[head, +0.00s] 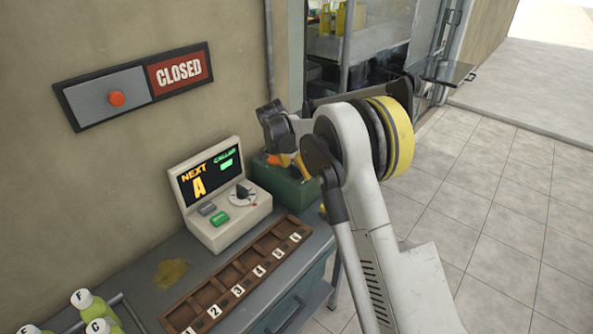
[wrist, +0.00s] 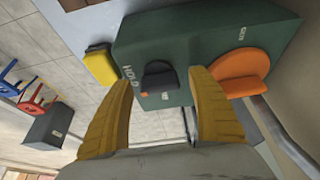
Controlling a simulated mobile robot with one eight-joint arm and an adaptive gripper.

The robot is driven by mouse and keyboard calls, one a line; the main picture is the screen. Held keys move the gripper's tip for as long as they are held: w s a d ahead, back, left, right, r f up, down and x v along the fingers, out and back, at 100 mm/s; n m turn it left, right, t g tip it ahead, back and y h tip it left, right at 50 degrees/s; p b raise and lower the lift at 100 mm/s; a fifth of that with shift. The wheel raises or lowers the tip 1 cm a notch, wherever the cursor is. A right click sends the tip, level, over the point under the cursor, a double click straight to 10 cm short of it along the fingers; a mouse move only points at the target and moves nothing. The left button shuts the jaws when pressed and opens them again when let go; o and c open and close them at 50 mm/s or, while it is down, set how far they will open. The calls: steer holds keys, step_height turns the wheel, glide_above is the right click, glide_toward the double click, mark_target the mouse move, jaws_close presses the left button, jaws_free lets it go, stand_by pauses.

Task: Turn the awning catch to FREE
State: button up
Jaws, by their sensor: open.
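A dark green box (wrist: 195,35) fills the upper middle of the wrist view. It also shows in the head view (head: 288,190), on the far end of the counter, partly behind my arm. A black knob (wrist: 160,76) sits on its face beside the word HOLD; a small label below it is too small to read. An orange rounded piece (wrist: 240,72) is on the same box to the right. I cannot read a label FREE. My gripper (wrist: 160,88) is open, its yellow fingers either side of the knob, contact unclear. In the head view my gripper (head: 283,150) is above the box.
A console (head: 220,200) showing NEXT A stands left of the box. A numbered wooden tray (head: 237,277) lies in front. A yellow block (wrist: 101,64) is beside the box in the wrist view. A CLOSED sign (head: 180,72) hangs on the wall. Open tiled floor (head: 490,200) lies to the right.

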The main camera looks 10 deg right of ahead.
steer(key=c, duration=1.2)
steer(key=shift+o, duration=0.2)
steer(key=shift+n, duration=0.4)
steer(key=n+t+y+p, duration=0.1)
steer(key=n, duration=0.2)
steer(key=shift+n, duration=0.4)
steer(key=n+y, duration=0.2)
steer(key=n, duration=0.2)
steer(key=shift+t, duration=0.3)
steer(key=n+y, duration=0.1)
steer(key=n, duration=0.1)
steer(key=n+p, duration=0.1)
steer(key=n, duration=0.2)
steer(key=shift+y, duration=0.4)
steer(key=n, duration=0.2)
steer(key=n+y, duration=0.1)
steer(key=n, duration=0.1)
steer(key=shift+g+y, duration=0.3)
steer(key=shift+g, duration=0.1)
steer(key=shift+n, duration=0.3)
